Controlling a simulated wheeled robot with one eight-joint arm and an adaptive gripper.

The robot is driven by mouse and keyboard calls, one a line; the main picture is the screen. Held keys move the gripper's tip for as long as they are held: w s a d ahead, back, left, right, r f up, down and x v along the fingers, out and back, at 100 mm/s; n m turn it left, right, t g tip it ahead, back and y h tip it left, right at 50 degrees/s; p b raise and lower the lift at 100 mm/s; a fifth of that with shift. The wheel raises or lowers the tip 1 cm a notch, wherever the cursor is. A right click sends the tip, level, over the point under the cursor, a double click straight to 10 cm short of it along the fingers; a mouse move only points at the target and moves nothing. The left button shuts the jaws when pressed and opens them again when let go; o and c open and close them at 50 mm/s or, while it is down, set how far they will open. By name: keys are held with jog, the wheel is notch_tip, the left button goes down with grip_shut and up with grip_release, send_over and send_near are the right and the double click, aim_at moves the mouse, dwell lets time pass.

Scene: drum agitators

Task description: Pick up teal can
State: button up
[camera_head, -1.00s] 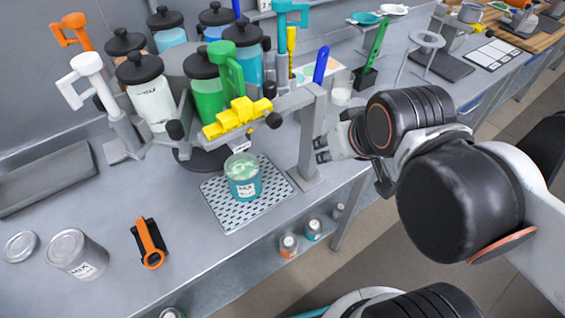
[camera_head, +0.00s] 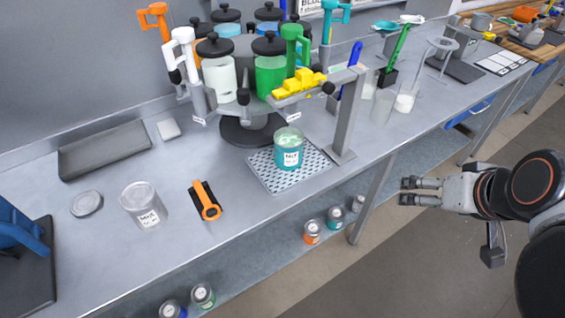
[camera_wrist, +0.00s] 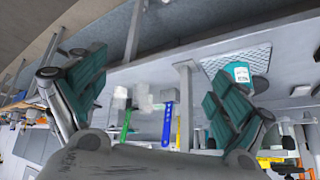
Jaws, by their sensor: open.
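The teal can (camera_head: 288,152) is open-topped, with a white label and pale green contents. It stands upright on a perforated drip tray (camera_head: 262,177), beneath the yellow part of the dispenser. It also shows in the wrist view (camera_wrist: 242,74), on the right. My gripper (camera_head: 407,191) is open and empty, to the right of the can and apart from it, out past the bench's front edge. In the wrist view its teal finger pads (camera_wrist: 160,78) are spread wide. Another teal-banded can (camera_head: 335,217) stands on the lower shelf.
A grey post (camera_head: 346,115) stands between my gripper and the teal can. The drum carousel (camera_head: 248,130) with several jars is behind the can. Open floor surrounds my gripper.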

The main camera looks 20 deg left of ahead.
jog(key=w+a+f+n+g+y+b, duration=0.1)
jog(key=w+a+f+n+y, duration=0.25)
jog(key=w+a, duration=0.35)
jog(key=w+a+f+n+g+y+b, duration=0.1)
jog(key=w+a+f+n+y, duration=0.15)
jog(key=w+a+y, duration=0.35)
jog(key=n+g+y+b, duration=0.1)
jog(key=n+g+y, duration=0.1)
jog(key=n+y, duration=0.6)
send_near(301, 145)
jog(key=a+r+h, duration=0.1)
jog(key=shift+n, duration=0.4)
jog(key=a, duration=0.2)
jog(key=a+b, duration=0.1)
jog(key=a, duration=0.1)
jog(key=w+a, duration=0.1)
jog(key=a, duration=0.2)
jog(key=shift+a+b, duration=0.1)
jog(key=shift+b, duration=0.25)
jog(key=shift+w+a+r+b, duration=0.1)
jog(key=shift+w+a+b, duration=0.2)
jog(key=shift+a, duration=0.65)
jog(key=shift+w+a+r+b, duration=0.1)
jog(key=shift+w+a+b, duration=0.25)
jog(key=shift+a, duration=0.6)
jog(key=shift+w+a+r+b, duration=0.1)
jog(key=shift+w+a+b, duration=0.2)
jog(key=shift+a, duration=0.65)
jog(key=shift+r, duration=0.1)
jog(key=c, duration=2.1)
